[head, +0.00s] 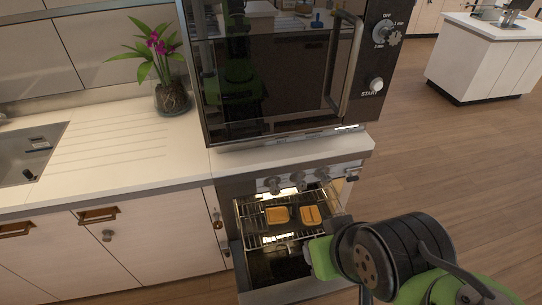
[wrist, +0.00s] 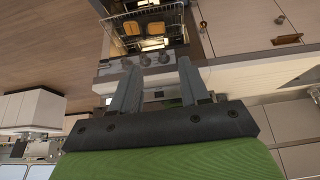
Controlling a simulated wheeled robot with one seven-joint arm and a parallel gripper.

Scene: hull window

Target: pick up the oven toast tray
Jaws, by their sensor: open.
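The oven toast tray (head: 292,217) is dark and carries two golden toast slices (head: 277,215). It lies on a wire rack (head: 255,240) inside the open lower oven. The tray also shows at the top of the wrist view (wrist: 143,32), which looks upside down. My gripper (wrist: 157,68) is open and empty, its two grey fingers apart. In the head view it is at the lower right, in front of and right of the oven opening, apart from the tray. My wrist hides part of the oven's right side.
Oven knobs (head: 297,181) sit just above the opening. A microwave (head: 280,70) stands on the white counter (head: 110,150) above. A potted orchid (head: 172,95) and a sink (head: 25,150) are to the left. Wooden floor (head: 440,165) is clear on the right, before a white island (head: 485,60).

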